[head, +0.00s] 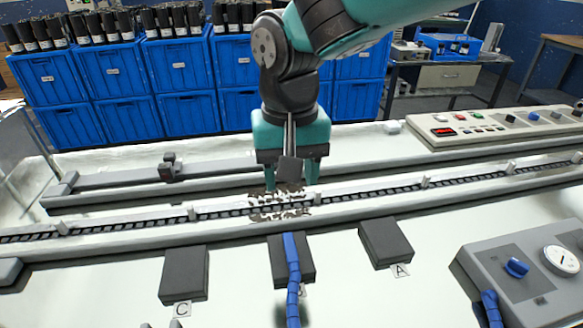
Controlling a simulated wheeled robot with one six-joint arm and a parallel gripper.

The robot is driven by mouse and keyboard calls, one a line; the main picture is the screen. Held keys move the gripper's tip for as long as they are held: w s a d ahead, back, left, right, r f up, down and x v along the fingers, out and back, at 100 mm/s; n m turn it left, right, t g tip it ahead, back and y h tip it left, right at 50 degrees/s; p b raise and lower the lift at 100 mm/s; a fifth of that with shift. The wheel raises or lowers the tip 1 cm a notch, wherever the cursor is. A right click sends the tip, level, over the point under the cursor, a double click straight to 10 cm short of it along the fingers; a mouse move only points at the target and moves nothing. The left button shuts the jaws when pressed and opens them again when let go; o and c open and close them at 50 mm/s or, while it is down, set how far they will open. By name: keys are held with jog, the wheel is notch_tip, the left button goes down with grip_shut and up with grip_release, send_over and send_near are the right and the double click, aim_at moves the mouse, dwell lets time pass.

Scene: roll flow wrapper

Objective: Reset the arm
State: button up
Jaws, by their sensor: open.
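My gripper (291,178) hangs from my teal and black arm in the middle of the head view. It points down over the conveyor chain (370,195), with its two teal fingers apart.
Black blocks labelled C (184,273), B and A (386,243) stand in front of the chain. A blue cable (292,265) crosses the middle block. Control panels (500,128) are at right. Blue crates (120,75) with dark rolls stand behind.

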jog(key=shift+r, duration=0.15)
jog(key=s+d+r+n+y+p, duration=0.2)
jog(key=s+d+r, duration=0.1)
jog(key=s+d, duration=0.4)
jog(key=s+d+r+n+y+p, duration=0.2)
jog(key=s+d+n, duration=0.1)
jog(key=s+d, duration=0.4)
jog(key=shift+d+r, duration=0.4)
jog(key=shift+d, duration=0.35)
jog(key=shift+s, duration=0.1)
